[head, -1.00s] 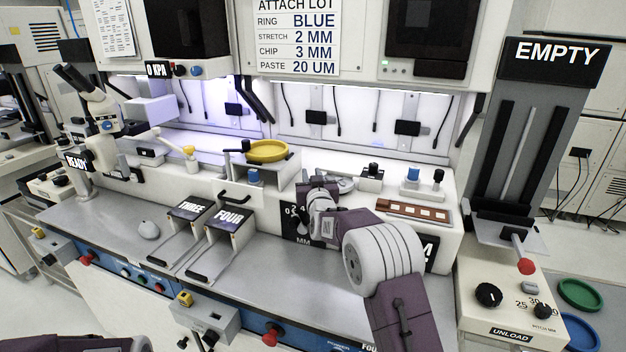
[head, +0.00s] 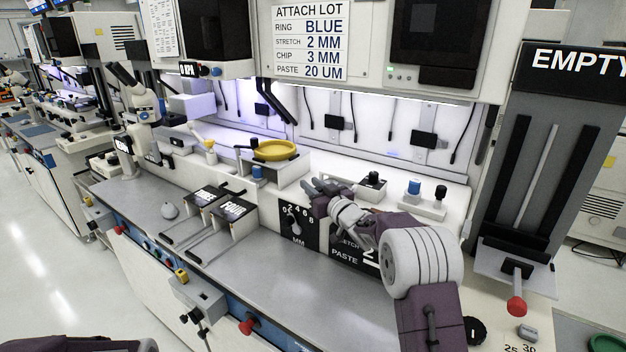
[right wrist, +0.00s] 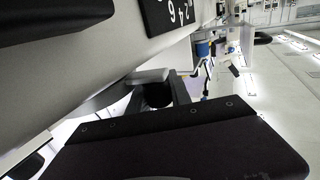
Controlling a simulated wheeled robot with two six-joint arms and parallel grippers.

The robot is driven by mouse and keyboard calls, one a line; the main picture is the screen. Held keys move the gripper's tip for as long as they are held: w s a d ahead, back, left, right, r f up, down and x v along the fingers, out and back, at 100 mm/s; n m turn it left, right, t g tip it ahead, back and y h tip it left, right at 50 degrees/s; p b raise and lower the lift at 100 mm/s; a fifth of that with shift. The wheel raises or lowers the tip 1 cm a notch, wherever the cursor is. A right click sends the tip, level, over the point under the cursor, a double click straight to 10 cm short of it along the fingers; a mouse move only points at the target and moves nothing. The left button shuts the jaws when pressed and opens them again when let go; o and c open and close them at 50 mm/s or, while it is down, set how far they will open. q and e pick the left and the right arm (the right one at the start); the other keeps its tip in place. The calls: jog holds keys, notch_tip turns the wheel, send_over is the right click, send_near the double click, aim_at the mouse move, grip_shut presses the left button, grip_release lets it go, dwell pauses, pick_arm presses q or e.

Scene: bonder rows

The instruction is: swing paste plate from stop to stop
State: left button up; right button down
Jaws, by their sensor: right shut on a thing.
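My right gripper (head: 322,188) is over the white bench ledge, above the black MM dial panel (head: 297,224). In the right wrist view its fingers (right wrist: 160,92) are shut around a small dark knob (right wrist: 157,95). A grey, smooth, curved edge, which looks like the paste plate (right wrist: 108,97), lies beside the fingers there. In the head view the plate is mostly hidden behind my gripper and forearm, so I cannot tell its angle or whether it touches a stop. My left gripper is out of view; only part of my left arm shows at the bottom left.
A yellow dish (head: 275,150) stands on a white block left of the gripper. The slides marked FOUR (head: 232,210) lie left. The steel bench top (head: 290,290) in front is clear.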

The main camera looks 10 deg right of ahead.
jog(key=shift+s+r+y, duration=0.1)
jog(key=shift+y, duration=0.2)
jog(key=c, duration=1.2)
grip_release()
jog(key=shift+b+v, duration=0.8)
jog(key=shift+v, duration=3.8)
